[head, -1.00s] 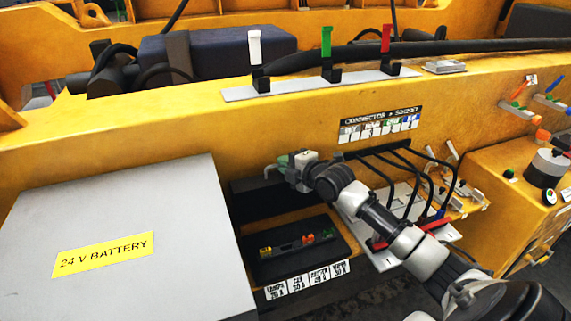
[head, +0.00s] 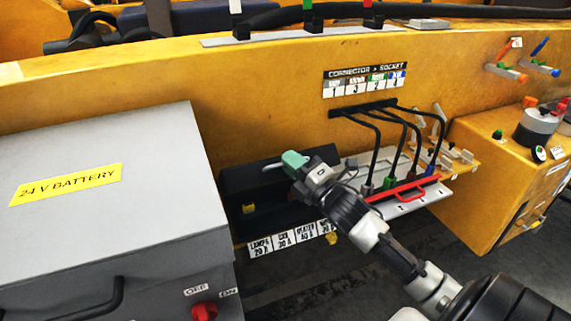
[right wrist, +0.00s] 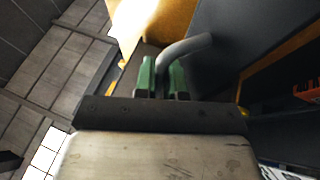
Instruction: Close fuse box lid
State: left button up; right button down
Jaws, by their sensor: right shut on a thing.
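The fuse box is black. Its lid (head: 255,179) is open, raised at the back and leaning forward over the box. A yellow fuse (head: 249,209) shows inside, above a row of white fuse labels (head: 290,240). My right arm hides most of the other fuses. My right gripper (head: 292,160), with green fingertips, is at the lid's upper edge. In the right wrist view, the fingers (right wrist: 163,78) are shut on a grey curved handle (right wrist: 190,46). An orange fuse (right wrist: 308,90) shows at the right edge there. My left gripper is out of view.
A grey battery box (head: 100,220) with a red switch (head: 204,311) stands left of the fuse box. Right of it are black cables (head: 410,145) on a pale plate with a red handle (head: 405,189). A yellow beam (head: 250,90) runs behind.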

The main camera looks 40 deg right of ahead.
pick_arm(q)
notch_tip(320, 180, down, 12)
jog(key=b, duration=1)
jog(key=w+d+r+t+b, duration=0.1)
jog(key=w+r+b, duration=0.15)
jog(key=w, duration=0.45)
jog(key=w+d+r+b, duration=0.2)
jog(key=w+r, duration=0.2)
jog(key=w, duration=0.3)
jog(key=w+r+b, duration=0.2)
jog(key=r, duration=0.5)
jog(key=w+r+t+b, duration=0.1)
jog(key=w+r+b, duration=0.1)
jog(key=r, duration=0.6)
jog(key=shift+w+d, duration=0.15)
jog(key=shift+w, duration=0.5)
pick_arm(e)
jog(key=shift+s+a+f+n+t+y, duration=0.25)
jog(key=shift+s+f+n+t+y, duration=0.7)
jog(key=shift+f, duration=1.35)
jog(key=shift+s+a+f+n+t+y, duration=0.3)
jog(key=shift+s+f+n+t+y, duration=0.3)
jog(key=shift+s+f, duration=1.15)
jog(key=shift+s+a+f+n+t+y, duration=0.25)
jog(key=shift+s+f+n+t+y, duration=0.5)
jog(key=shift+f, duration=2.05)
jog(key=shift+w, duration=0.25)
jog(key=c, duration=1.5)
grip_release()
